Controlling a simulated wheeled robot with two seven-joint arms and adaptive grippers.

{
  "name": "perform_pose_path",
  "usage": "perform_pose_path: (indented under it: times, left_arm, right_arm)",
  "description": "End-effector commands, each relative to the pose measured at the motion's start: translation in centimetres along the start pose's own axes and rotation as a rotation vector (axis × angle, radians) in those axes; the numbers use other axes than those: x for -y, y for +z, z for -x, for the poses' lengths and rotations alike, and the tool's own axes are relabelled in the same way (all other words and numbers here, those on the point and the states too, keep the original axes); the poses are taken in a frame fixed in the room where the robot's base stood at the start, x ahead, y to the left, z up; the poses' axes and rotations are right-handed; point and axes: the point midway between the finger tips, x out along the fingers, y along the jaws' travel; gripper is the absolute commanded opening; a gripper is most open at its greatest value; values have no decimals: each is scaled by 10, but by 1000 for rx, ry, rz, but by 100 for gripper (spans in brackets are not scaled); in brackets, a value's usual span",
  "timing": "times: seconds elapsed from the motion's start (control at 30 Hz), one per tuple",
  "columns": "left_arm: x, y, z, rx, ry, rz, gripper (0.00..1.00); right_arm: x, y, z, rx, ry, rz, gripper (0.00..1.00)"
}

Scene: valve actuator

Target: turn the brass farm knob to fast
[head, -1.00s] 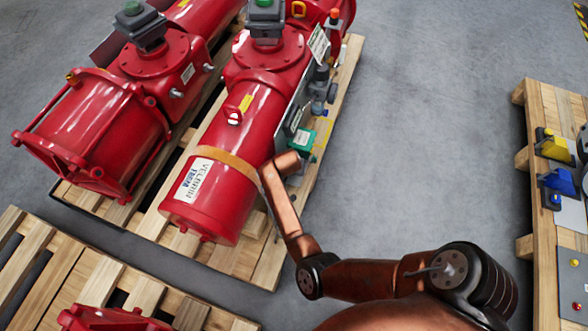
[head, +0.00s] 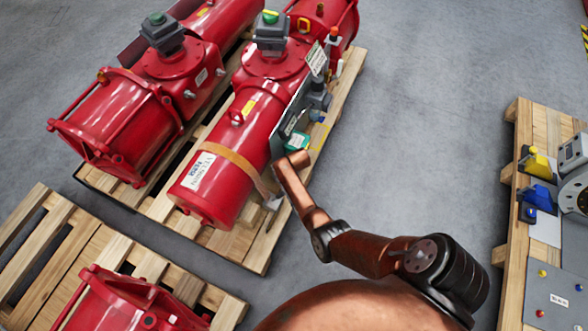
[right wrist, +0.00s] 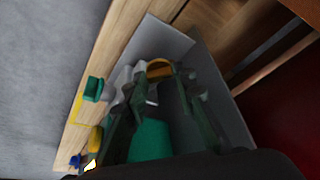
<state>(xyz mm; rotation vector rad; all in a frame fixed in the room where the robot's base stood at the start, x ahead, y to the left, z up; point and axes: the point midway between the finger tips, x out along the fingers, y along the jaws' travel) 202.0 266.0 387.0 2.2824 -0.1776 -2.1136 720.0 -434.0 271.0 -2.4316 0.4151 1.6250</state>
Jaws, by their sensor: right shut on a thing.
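The brass knob (right wrist: 158,68) shows as a small orange-gold piece on a grey panel (right wrist: 220,105) in the right wrist view. My right gripper (right wrist: 156,82) has its dark fingers closed in on either side of it, and they partly cover it. The marking it points to cannot be read. In the head view my right arm reaches to the side of the red actuator (head: 215,180). The gripper's fingertips and the knob cannot be made out there. My left gripper is in neither view.
A green knob (right wrist: 92,88) and a yellow part (right wrist: 95,138) lie beside the gripper. A second red actuator (head: 125,120) stands at left. A pallet with controls (head: 510,235) is at right. The grey floor (head: 420,120) between is clear.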

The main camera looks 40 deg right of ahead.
Motion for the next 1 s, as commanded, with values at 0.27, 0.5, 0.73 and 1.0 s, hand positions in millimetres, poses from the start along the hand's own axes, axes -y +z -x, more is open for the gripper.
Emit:
perform_pose_path:
  times: [0.27,0.5,0.73,1.0]
  left_arm:
    - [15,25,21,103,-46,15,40]
    - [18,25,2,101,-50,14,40]
    - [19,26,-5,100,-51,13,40]
    - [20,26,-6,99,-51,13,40]
  right_arm:
    - [-4,-2,2,-1,-85,211,0]
    - [-5,-1,0,1,-137,336,0]
    - [-5,-1,-1,1,-163,396,0]
    - [-4,-1,-1,1,-169,412,0]
